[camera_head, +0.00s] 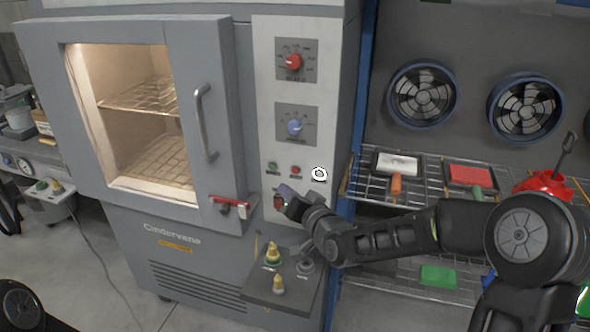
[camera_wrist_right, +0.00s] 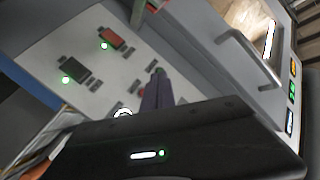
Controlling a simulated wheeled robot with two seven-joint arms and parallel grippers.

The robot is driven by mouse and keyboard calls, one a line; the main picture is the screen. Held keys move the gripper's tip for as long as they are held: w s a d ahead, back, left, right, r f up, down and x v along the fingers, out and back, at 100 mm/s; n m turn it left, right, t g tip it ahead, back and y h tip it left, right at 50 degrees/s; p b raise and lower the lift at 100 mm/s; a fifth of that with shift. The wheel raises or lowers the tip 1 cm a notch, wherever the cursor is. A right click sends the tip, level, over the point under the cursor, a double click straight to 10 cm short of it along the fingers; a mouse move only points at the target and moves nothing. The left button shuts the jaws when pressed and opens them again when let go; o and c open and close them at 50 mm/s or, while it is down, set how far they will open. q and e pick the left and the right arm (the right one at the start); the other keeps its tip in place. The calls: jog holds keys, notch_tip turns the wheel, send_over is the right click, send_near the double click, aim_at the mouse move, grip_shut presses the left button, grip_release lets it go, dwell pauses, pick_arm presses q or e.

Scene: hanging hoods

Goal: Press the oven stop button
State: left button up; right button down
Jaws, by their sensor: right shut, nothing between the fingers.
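The grey oven (camera_head: 235,120) stands at left centre with its lit chamber showing through the door window. On its pale control panel, a small red button (camera_head: 295,170) sits between a green button (camera_head: 272,167) and a round white dial (camera_head: 319,174). I take the red one as the stop button; its label is too small to read. My right gripper (camera_head: 284,192) is shut and empty, just below these buttons; contact with the panel cannot be told. In the right wrist view its purplish fingertips (camera_wrist_right: 155,90) point at the panel. My left gripper is out of view.
Red (camera_head: 293,62) and blue (camera_head: 294,127) knobs sit above the buttons. The door handle (camera_head: 205,122) and a red latch (camera_head: 230,204) stick out at left. A small shelf (camera_head: 262,293) with brass fittings juts out below. A wire rack (camera_head: 350,190) stands at right.

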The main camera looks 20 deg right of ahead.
aim_at(295, 170)
jog(key=shift+w+d, duration=0.45)
jog(key=shift+w, duration=0.3)
jog(key=shift+w+d, duration=0.5)
jog(key=shift+w, duration=0.2)
jog(key=shift+w+d, duration=0.45)
jog(key=shift+w, duration=0.3)
jog(key=shift+w+b, duration=0.1)
jog(key=shift+b, duration=0.25)
jog(key=shift+w+d, duration=0.25)
